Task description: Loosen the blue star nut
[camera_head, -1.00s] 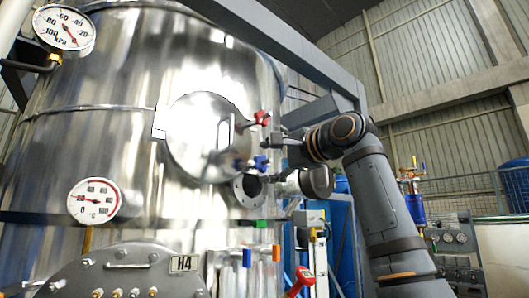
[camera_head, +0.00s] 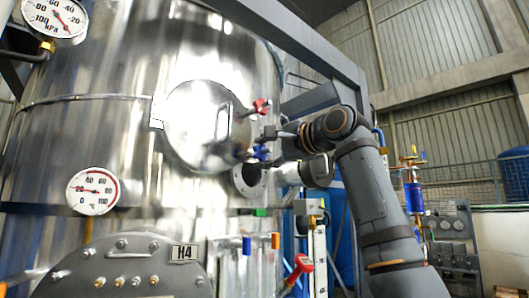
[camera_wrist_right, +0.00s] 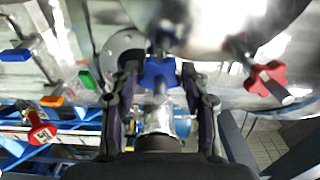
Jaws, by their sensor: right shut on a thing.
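The blue star nut (camera_head: 261,152) is at the lower right edge of the round shiny hatch (camera_head: 205,125) on the steel tank. In the right wrist view, the blue star nut (camera_wrist_right: 160,73) sits between the two dark fingertips of my right gripper (camera_wrist_right: 160,78). The right gripper (camera_head: 272,138) is shut on it, coming from the right in the head view. A red star nut (camera_head: 261,106) is higher on the hatch edge, apart from the gripper; it also shows in the wrist view (camera_wrist_right: 266,80). My left gripper is not in view.
A flanged pipe opening (camera_head: 249,180) lies just below the blue nut. A kPa gauge (camera_head: 55,18) and a °C gauge (camera_head: 93,191) are on the tank's left. A red-handled valve (camera_head: 299,268) is at the lower middle. A grey frame beam (camera_head: 300,57) crosses above my right arm.

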